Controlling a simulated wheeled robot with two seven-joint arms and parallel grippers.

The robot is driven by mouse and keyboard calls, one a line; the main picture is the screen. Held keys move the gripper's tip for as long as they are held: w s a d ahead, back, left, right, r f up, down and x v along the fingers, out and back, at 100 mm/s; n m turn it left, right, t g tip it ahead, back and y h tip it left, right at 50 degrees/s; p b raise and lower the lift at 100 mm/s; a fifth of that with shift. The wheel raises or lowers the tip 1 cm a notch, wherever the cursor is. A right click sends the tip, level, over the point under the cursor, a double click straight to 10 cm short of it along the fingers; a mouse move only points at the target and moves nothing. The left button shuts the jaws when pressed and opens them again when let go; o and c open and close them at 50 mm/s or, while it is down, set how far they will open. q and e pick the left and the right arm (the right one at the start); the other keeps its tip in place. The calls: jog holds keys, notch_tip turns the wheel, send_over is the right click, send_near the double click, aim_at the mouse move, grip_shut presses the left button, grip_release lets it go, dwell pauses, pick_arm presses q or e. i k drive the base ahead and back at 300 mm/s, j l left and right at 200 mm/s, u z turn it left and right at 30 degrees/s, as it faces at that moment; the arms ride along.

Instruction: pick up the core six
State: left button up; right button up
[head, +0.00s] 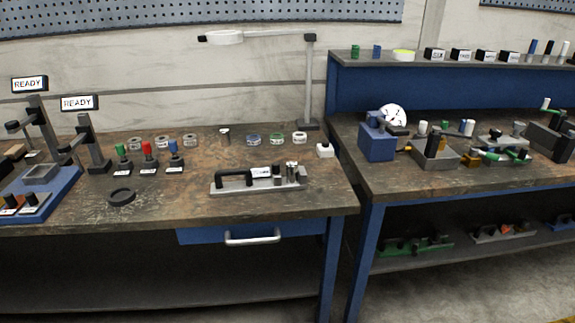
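No label reading core six can be made out, so I cannot tell which thing it is. A row of small round ring-like pieces lies at the back of the left workbench (60,213): grey ones (162,142), a blue-rimmed one (254,140), a green-rimmed one (276,139) and a white one (300,137). A grey fixture (258,186) with a black handle, a small white label and metal cylinders stands near the front edge. Neither of my grippers is in view.
Red (147,150), green (121,152) and blue (173,149) capped pieces stand left of centre near a dark ring (121,196). A lamp post (309,80) rises at the back. The right bench (350,180) is crowded. Bare surface surrounds the grey fixture.

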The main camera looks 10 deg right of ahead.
aim_at(292, 167)
jog(key=l+z, duration=0.1)
jog(key=l, duration=0.3)
jog(key=i+l+z, duration=0.15)
jog(key=l, duration=0.3)
jog(key=l+z, duration=0.1)
jog(key=l, duration=0.3)
jog(key=i+l+z, duration=0.1)
jog(key=l, duration=0.3)
